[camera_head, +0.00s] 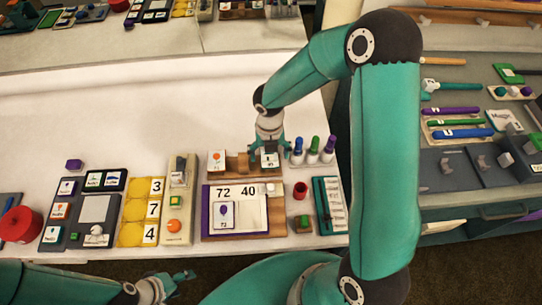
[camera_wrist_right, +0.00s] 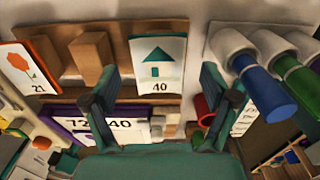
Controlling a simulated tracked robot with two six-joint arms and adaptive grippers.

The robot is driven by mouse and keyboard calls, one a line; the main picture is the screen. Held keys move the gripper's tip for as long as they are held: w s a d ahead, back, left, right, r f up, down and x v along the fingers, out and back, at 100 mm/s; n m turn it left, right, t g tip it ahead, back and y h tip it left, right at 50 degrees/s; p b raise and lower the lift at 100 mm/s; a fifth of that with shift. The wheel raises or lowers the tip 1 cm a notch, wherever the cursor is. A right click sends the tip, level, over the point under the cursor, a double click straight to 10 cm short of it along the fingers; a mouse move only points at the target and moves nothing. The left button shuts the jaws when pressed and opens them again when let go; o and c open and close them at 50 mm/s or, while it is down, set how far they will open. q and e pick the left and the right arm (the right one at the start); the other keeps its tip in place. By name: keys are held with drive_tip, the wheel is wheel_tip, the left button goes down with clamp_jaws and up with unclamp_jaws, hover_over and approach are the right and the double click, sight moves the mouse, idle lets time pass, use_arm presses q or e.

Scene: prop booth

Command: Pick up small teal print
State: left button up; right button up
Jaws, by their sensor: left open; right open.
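The small teal print (camera_wrist_right: 158,62) is a white card with a teal house and the number 40. It stands against a wooden rack (camera_wrist_right: 125,40) in the right wrist view, and also shows small in the head view (camera_head: 270,161). My right gripper (camera_head: 269,147) is open above the rack, close to the print. In the right wrist view, its fingers (camera_wrist_right: 162,105) are spread on either side of the card's lower area, holding nothing. My left gripper (camera_head: 178,280) is open and empty at the bottom of the head view, off the table's front edge.
A card with an orange shape, numbered 21 (camera_wrist_right: 23,69), stands at the rack's left. Blue, green and purple markers in white holders (camera_head: 314,150) stand close on the right. A purple-edged board reading 72 and 40 (camera_head: 236,210) lies in front.

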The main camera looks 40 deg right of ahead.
drive_tip(key=shift+f, duration=0.25)
idle(0.4)
drive_tip(key=c, duration=0.9)
